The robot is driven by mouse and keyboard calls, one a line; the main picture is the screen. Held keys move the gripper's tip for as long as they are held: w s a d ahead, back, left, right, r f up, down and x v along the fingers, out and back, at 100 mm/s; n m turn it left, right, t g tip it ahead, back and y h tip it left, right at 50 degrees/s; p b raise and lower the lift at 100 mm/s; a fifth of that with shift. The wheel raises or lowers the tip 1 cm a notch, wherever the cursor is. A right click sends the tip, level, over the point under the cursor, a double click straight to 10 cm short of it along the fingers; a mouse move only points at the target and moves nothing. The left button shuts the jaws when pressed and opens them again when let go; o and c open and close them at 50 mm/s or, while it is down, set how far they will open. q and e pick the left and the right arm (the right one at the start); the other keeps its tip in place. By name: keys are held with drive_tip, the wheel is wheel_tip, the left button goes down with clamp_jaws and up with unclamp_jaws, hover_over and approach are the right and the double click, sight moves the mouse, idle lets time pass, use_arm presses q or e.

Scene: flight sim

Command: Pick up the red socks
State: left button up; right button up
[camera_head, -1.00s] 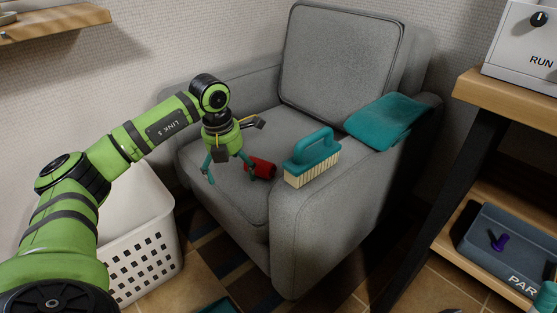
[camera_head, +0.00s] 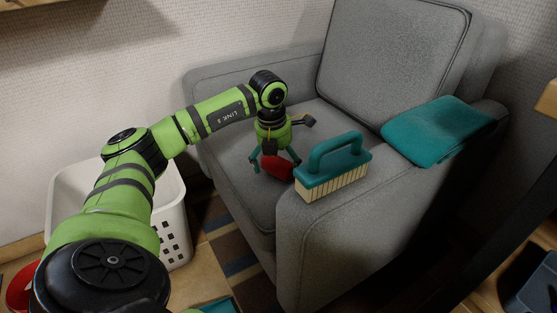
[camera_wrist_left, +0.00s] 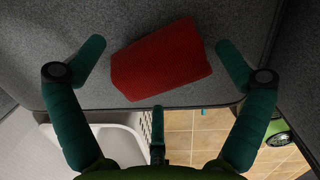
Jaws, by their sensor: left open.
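The red socks (camera_head: 277,167) form a small rolled bundle on the grey armchair's seat. My left gripper (camera_head: 273,163) is above the seat at the socks, with its teal fingers apart. In the left wrist view the red socks (camera_wrist_left: 161,59) lie tilted between the spread fingers of my left gripper (camera_wrist_left: 160,62), with gaps on both sides. No finger visibly touches them. In the head view the gripper and the teal brush partly hide the socks. My right gripper is not in view.
A teal scrubbing brush (camera_head: 333,168) sits on the near armrest of the grey armchair (camera_head: 300,225), close to the socks. A folded teal cloth (camera_head: 437,130) lies farther back on that armrest. A white laundry basket (camera_head: 176,215) stands on the floor beside the chair.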

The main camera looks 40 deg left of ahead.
use_arm(q)
drive_tip(key=c, duration=1.1)
drive_tip(key=shift+o, duration=0.2)
